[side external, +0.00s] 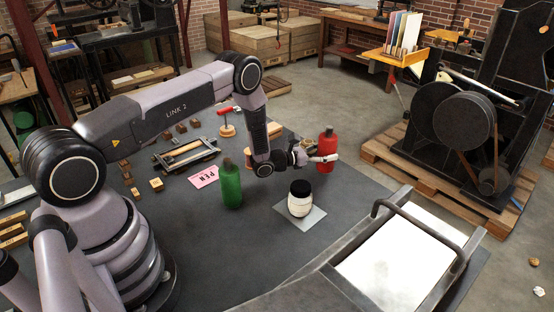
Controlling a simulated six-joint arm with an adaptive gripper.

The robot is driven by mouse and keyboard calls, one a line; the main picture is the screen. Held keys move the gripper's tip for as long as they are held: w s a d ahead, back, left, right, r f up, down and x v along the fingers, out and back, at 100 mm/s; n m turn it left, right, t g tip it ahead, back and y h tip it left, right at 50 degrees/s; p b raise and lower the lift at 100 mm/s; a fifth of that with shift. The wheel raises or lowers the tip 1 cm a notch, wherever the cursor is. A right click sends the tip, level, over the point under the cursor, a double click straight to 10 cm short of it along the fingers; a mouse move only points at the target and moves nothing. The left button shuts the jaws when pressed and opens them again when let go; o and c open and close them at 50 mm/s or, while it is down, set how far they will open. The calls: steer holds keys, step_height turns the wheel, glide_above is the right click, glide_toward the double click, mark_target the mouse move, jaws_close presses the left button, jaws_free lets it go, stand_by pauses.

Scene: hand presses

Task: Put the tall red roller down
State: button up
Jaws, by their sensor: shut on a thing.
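The tall red roller (327,146) looks like a red bottle-shaped cylinder with a narrow dark top. It stands upright in the grip of my gripper (325,157), near the far right edge of the dark table (258,238). My gripper is shut around its lower middle, reaching in from the left. The roller appears raised off the table; I cannot tell how high its base is. A white jar with a black lid (300,204) stands on a pale grey square (314,219), nearer the camera and below the roller in the picture.
A green bottle (230,186) stands left of the jar, beside a pink card (204,177). A small red-handled tool (228,116), a metal frame (186,154) and several small blocks lie farther back. A metal press bed (400,258) is at front right.

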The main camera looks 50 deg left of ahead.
steer(key=shift+f, duration=1)
steer(key=shift+f, duration=0.1)
steer(key=o, duration=1.2)
